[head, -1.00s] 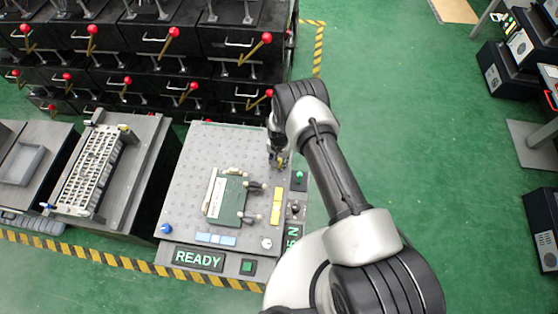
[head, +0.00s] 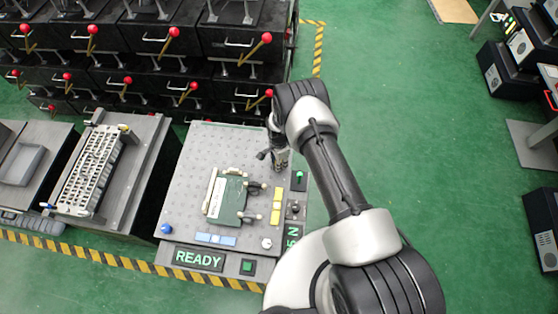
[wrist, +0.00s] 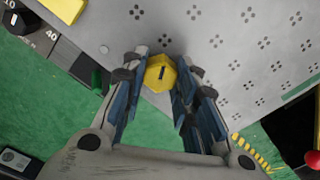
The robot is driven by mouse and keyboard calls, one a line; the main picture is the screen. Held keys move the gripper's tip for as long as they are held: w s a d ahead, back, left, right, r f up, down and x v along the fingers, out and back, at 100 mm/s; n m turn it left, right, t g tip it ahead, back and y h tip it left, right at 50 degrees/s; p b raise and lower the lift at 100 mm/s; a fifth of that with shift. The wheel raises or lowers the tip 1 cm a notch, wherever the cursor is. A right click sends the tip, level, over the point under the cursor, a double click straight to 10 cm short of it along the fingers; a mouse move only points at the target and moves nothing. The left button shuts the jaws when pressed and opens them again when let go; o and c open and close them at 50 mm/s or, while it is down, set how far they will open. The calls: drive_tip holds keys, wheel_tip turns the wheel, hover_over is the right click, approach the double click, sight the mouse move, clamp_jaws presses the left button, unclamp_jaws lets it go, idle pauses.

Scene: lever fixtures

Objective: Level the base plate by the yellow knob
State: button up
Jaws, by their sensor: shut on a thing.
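The base plate (head: 190,155) is a grey perforated plate on the bench below me. The yellow knob (wrist: 160,73) sits at its far right corner and has a dark mark on its top. My gripper (wrist: 159,66) is shut on the yellow knob, one finger on each side in the wrist view. In the head view my gripper (head: 278,162) is over that corner and hides the knob. A blue knob (head: 166,229) is at the near left corner and a pale knob (head: 266,243) at the near right.
A green block (head: 231,196) with dark clamps stands mid-plate. A sign reading READY (head: 198,259) and a green button (head: 248,267) are at the front. Yellow blocks (head: 276,206) lie at the right edge. Racks with red-ended levers (head: 266,38) stand behind.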

idle(0.3)
drive_tip(key=o, duration=1.1)
wheel_tip(320, 180, up, 12)
idle(0.7)
